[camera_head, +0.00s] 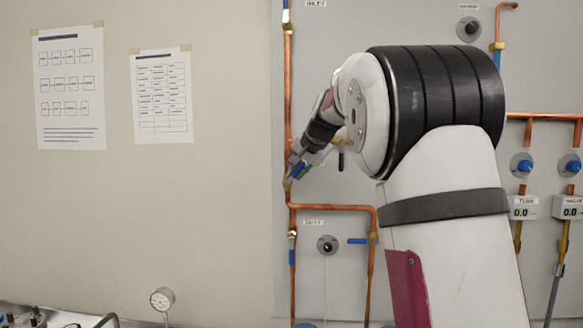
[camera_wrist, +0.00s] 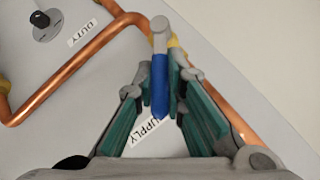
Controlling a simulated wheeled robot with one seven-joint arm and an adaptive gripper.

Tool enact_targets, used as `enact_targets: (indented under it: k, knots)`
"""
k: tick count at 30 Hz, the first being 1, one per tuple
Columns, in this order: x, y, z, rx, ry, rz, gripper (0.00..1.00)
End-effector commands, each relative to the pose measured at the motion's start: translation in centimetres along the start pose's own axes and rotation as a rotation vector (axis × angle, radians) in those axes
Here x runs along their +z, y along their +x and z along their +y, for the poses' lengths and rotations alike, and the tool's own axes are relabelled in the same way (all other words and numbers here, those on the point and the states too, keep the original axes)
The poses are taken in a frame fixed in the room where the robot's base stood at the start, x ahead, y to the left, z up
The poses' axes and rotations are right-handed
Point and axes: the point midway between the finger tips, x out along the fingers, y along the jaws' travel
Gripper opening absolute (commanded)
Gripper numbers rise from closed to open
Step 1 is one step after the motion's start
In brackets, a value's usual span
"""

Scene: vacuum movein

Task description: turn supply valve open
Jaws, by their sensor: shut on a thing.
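The supply valve's blue lever handle (camera_wrist: 159,88) shows in the wrist view, with its grey end at the brass valve body (camera_wrist: 177,52) on a copper pipe. The lever stands at an angle to the pipe. My gripper (camera_wrist: 162,80) is shut on the lever, with one teal-padded finger on each side. The SUPPLY label (camera_wrist: 150,131) below is partly hidden by the lever and fingers. In the head view, my gripper (camera_head: 301,164) is at the left vertical pipe, with the blue lever (camera_head: 299,171) small and tilted there.
The DUTY label (camera_wrist: 83,33) and a black knob (camera_wrist: 40,18) are beside the copper pipe (camera_wrist: 75,65). A gauge (camera_head: 162,299) stands low left. The left wall carries only paper sheets (camera_head: 69,88).

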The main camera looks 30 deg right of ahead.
Motion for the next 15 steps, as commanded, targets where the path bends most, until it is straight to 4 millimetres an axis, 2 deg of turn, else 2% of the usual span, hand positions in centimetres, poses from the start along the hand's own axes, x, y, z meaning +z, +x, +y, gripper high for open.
enact_targets:
  k: [15]
  knots:
    - [0.31, 0.12, -0.60, 0.113, -0.110, 0.025, 0.00]
